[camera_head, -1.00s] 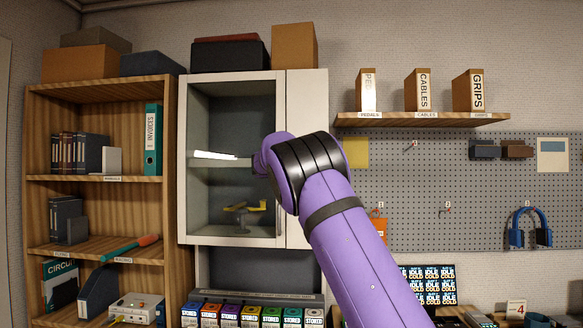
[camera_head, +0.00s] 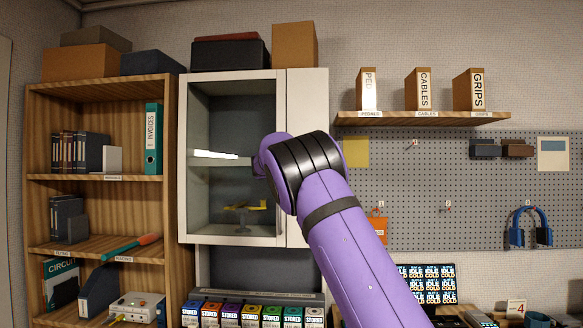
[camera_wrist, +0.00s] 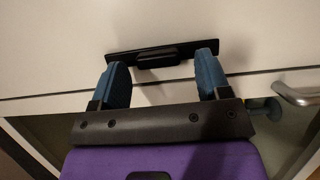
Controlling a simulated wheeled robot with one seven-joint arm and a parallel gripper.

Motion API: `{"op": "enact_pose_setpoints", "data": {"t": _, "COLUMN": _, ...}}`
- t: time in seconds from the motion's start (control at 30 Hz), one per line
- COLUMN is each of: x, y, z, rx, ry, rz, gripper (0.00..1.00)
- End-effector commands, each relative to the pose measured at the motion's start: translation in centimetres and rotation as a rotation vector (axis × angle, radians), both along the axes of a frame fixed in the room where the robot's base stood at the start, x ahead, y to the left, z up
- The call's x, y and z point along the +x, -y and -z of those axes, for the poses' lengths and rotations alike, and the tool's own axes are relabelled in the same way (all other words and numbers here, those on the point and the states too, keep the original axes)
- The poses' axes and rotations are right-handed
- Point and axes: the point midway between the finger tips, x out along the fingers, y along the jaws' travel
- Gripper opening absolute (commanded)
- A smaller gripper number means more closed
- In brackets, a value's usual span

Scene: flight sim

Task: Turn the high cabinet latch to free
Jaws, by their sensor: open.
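The high cabinet (camera_head: 307,110) is white with a glass door (camera_head: 235,110), which looks shut. In the wrist view, the black latch (camera_wrist: 158,57) is a flat plate with a raised bar, lying nearly level across the picture on the white cabinet front. My gripper (camera_wrist: 163,64) is open, with one blue finger on each side of the raised bar. The bar sits between the fingertips, and I cannot tell whether they touch it. In the head view, my purple arm hides the latch and gripper.
A metal door handle (camera_wrist: 300,94) is close to the right of my gripper. A wooden bookcase (camera_head: 172,200) stands left of the cabinet. A wall shelf (camera_head: 422,120) with box files is at right. Boxes (camera_head: 229,56) sit on top of the cabinet.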

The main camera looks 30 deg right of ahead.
Motion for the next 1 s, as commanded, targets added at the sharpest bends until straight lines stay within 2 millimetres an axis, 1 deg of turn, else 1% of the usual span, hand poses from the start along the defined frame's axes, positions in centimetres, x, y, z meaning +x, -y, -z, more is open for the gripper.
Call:
{"op": "enact_pose_setpoints", "data": {"t": 0.13, "x": -0.1, "y": -0.2, "z": 0.0, "rx": 0.001, "ry": 0.001, "rz": 0.000, "gripper": 0.70}}
{"op": "enact_pose_setpoints", "data": {"t": 0.27, "x": -0.7, "y": -1.0, "z": -0.1, "rx": 0.000, "ry": 0.000, "rz": -0.001, "gripper": 0.70}}
{"op": "enact_pose_setpoints", "data": {"t": 0.7, "x": -4.7, "y": -7.1, "z": 0.0, "rx": 0.002, "ry": 0.001, "rz": -0.002, "gripper": 0.70}}
{"op": "enact_pose_setpoints", "data": {"t": 0.8, "x": -5.3, "y": -8.2, "z": 0.1, "rx": 0.001, "ry": -0.001, "rz": -0.002, "gripper": 0.70}}
{"op": "enact_pose_setpoints", "data": {"t": 1.0, "x": -5.9, "y": -9.0, "z": 0.1, "rx": 0.000, "ry": 0.000, "rz": 0.000, "gripper": 0.70}}
